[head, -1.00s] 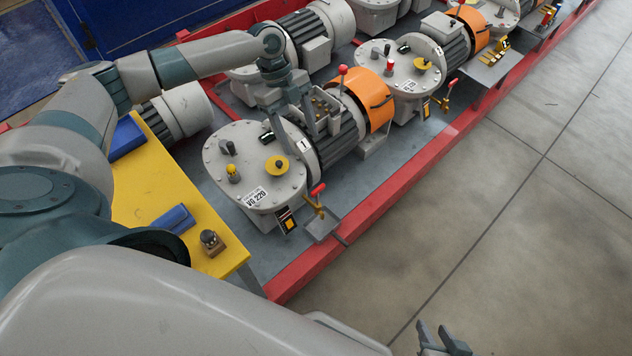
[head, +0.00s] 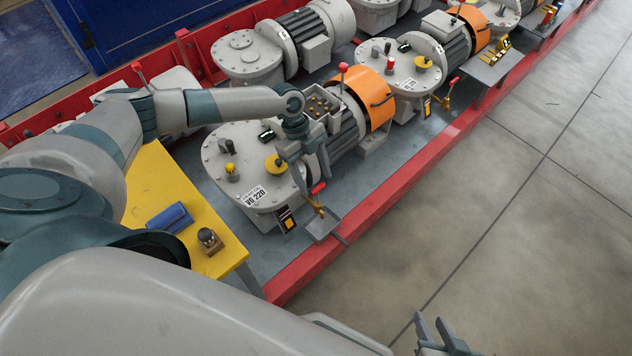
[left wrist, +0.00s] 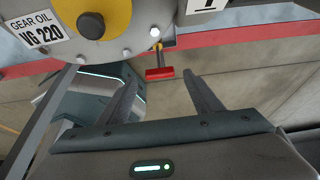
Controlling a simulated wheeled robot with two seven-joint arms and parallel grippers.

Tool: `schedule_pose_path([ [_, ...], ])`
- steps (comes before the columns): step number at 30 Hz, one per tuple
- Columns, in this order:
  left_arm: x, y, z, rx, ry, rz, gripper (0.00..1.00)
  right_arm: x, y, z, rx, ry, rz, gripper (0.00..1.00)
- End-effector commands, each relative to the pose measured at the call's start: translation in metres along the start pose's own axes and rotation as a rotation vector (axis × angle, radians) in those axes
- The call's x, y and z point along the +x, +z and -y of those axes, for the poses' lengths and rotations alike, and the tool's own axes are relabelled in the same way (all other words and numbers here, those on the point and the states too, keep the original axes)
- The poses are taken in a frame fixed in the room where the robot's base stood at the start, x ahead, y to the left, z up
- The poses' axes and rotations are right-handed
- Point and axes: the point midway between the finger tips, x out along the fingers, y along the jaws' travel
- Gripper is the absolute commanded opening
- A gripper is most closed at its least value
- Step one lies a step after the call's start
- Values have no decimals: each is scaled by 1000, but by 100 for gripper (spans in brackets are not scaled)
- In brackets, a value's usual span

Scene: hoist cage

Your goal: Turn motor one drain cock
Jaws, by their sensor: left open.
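The motor one drain cock (head: 319,206) is a brass valve with a red handle at the front of the motor one gearbox (head: 238,158), above a small grey tray. In the left wrist view the red handle (left wrist: 158,73) lies ahead of the fingertips, roughly midway between them. My left gripper (head: 312,176) is open and just above the red handle in the head view; in the left wrist view the gap between its fingers (left wrist: 160,88) is empty. I cannot see any contact. My right gripper (head: 432,332) is at the bottom edge, its fingers apart and empty.
A red frame rail (head: 375,202) runs along the front of the motors. A yellow bench (head: 165,185) with a blue item (head: 170,218) and a small knobbed block (head: 210,240) stands at left. Motor two (head: 398,72) is behind to the right. The floor (head: 530,210) is clear.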

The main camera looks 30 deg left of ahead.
Motion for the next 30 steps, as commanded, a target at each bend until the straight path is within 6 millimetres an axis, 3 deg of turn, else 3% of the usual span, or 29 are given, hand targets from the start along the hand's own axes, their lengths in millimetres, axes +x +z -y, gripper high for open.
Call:
schedule_pose_path([
  [6,18,0,0,0,1,0,59,0,-2,1,-3,-6,-16,31],
  [17,20,0,0,0,0,0,59,0,-2,2,-4,-8,-15,31],
  [22,20,0,0,0,0,0,19,0,-2,2,-3,-8,-15,31],
  [30,20,0,-1,-9,-2,0,18,-1,-3,4,4,-7,-13,31],
])
